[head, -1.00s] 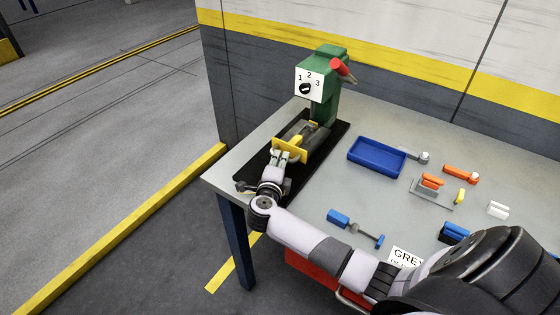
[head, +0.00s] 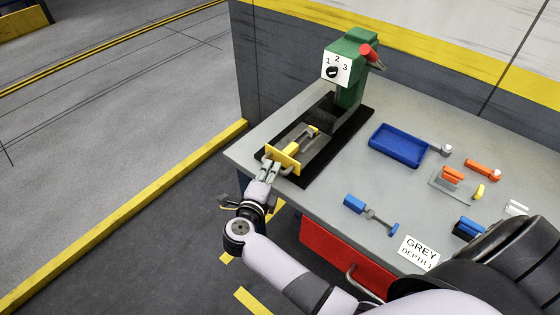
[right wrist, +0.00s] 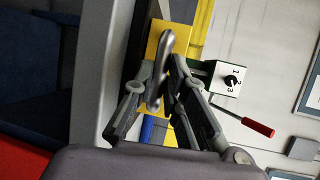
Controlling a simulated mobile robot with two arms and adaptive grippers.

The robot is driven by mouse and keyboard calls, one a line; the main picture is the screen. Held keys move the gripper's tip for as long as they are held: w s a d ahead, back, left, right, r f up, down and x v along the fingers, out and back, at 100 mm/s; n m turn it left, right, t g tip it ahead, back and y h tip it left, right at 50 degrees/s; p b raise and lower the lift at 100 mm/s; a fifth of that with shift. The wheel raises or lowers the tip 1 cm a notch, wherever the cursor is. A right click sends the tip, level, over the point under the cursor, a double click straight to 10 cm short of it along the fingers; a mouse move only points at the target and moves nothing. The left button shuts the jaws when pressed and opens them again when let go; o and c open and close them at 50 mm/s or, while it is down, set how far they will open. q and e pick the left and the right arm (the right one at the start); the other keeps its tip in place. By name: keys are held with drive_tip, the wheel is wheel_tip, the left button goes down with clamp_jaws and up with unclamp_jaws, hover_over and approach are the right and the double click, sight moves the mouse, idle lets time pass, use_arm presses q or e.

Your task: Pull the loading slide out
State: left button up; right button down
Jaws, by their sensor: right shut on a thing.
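The loading slide (head: 312,148) is a grey tray with a yellow front plate (head: 283,158). It sits on a black base (head: 350,140) in front of the green machine (head: 350,62), its plate near the table's left edge. A yellow piece lies on the tray. My right gripper (head: 268,170) is at the front of the plate. In the right wrist view its fingers (right wrist: 162,82) are shut on the rounded metal handle (right wrist: 161,58) of the yellow plate (right wrist: 182,45). My left gripper is not in view.
A blue tray (head: 397,148) and several small blue, orange and grey parts lie right of the slide on the grey table (head: 330,215). A card (head: 418,252) reads GREY, DEPTH 1. A red drawer (head: 330,250) is below. Floor left of the table is clear.

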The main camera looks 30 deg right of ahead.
drive_tip(key=shift+f, duration=0.1)
drive_tip(key=c, duration=1.9)
unclamp_jaws()
drive_tip(key=v, duration=0.7)
drive_tip(key=shift+s+a, duration=0.15)
